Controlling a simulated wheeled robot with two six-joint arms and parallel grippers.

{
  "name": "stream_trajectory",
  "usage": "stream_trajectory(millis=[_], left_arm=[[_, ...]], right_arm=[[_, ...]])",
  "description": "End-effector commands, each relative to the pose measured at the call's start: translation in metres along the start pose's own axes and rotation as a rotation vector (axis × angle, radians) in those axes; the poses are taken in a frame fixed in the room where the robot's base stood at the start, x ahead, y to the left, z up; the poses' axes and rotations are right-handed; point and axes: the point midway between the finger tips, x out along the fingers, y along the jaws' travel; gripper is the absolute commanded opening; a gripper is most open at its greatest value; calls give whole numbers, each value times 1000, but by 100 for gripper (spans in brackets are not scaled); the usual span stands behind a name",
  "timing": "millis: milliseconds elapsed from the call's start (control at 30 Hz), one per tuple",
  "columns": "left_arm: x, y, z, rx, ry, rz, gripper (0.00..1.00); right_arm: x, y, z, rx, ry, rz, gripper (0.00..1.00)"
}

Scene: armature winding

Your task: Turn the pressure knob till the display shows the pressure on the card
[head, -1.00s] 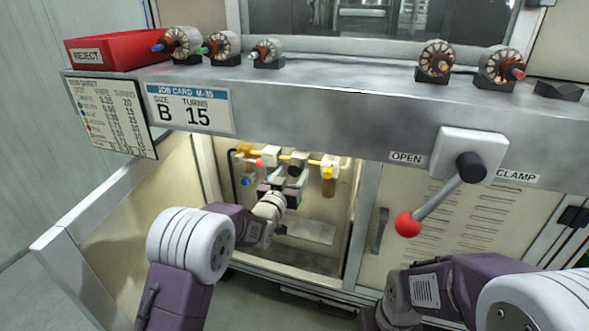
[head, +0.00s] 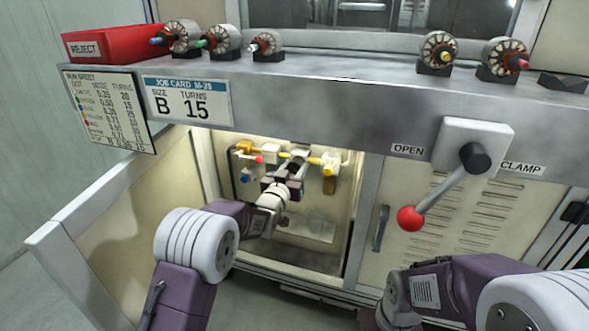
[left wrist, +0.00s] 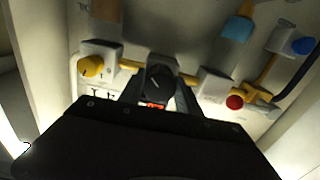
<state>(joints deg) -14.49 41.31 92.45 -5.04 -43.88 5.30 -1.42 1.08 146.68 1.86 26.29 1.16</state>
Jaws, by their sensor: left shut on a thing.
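The black pressure knob (left wrist: 158,82) shows in the left wrist view with a pale mark on its face. My left gripper (left wrist: 158,92) is shut on it, one finger on each side. In the head view the gripper (head: 292,172) reaches into the lit open cabinet and covers the knob. Red digits of the display (left wrist: 155,106) peep out just below the knob; they are mostly hidden and cannot be read. The job card (head: 188,103) reads size B, turns 15; I see no pressure on it. My right gripper is out of view.
A yellow knob (left wrist: 91,67), a red button (left wrist: 234,102) and a blue part (left wrist: 303,45) sit near the knob. The cabinet side walls are close. A run sheet (head: 108,112) hangs left, its print too small. A red-balled lever (head: 411,218) stands right.

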Motion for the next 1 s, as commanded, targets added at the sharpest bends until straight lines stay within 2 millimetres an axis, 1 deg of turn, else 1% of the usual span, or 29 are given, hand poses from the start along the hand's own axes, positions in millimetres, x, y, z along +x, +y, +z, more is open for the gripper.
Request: stream_trajectory(millis=[267, 700, 1000], left_arm=[[0, 0, 0, 171, -1, 1, 0], [0, -1, 0, 558, 0, 1, 0], [0, -1, 0, 746, 0, 1, 0]], right_arm=[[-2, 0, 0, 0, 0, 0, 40], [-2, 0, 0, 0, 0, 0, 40], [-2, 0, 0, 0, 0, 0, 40]])
